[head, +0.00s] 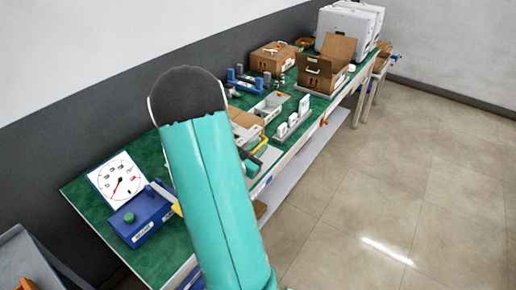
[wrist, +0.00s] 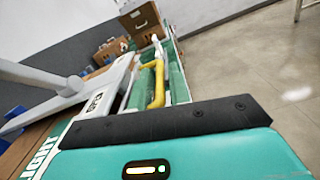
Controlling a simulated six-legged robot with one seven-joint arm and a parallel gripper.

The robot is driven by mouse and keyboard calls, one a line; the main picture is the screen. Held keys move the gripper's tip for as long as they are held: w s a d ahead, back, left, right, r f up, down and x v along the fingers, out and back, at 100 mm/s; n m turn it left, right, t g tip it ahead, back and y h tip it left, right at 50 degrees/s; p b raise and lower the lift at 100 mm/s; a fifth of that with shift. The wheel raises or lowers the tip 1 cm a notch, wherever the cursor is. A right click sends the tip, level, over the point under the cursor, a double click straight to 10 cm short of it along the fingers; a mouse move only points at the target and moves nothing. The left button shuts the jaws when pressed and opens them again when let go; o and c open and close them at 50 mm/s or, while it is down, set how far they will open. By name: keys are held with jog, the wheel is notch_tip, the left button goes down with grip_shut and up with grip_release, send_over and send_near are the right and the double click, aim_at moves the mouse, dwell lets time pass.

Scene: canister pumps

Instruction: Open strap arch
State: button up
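A yellow arch-shaped bar (wrist: 157,86), which looks like the strap arch, stands over a green cylinder (wrist: 146,88) in the middle of the wrist view. It looks down across the cylinder rather than swung clear, but its far end is hard to make out. In the head view a bit of yellow (head: 261,146) shows just right of my teal arm, perhaps the same bar. My teal and black hand housing fills the bottom of the wrist view, apart from the yellow bar. My fingertips do not show clearly in either view, and my arm hides part of the bench.
A green-topped bench (head: 92,205) runs along the wall. A dial gauge (head: 118,182) and a blue box (head: 140,217) stand at its near left. An open carton (head: 325,72) and white cases (head: 350,25) stand at its far end. Tiled floor lies clear on the right.

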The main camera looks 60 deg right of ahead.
grip_shut()
jog(key=shift+r, duration=0.1)
jog(key=w+r+n, duration=0.3)
jog(key=r+n, duration=0.1)
jog(key=r, duration=0.6)
jog(key=w+r+n, duration=0.3)
jog(key=r+n, duration=0.1)
jog(key=r, duration=0.7)
jog(key=w+d+r+n, duration=0.3)
jog(key=w+r+n, duration=0.2)
jog(key=w+r, duration=0.6)
jog(key=shift+w+d+r+n, duration=0.15)
jog(key=shift+w+r+n, duration=0.15)
jog(key=shift+w, duration=1.95)
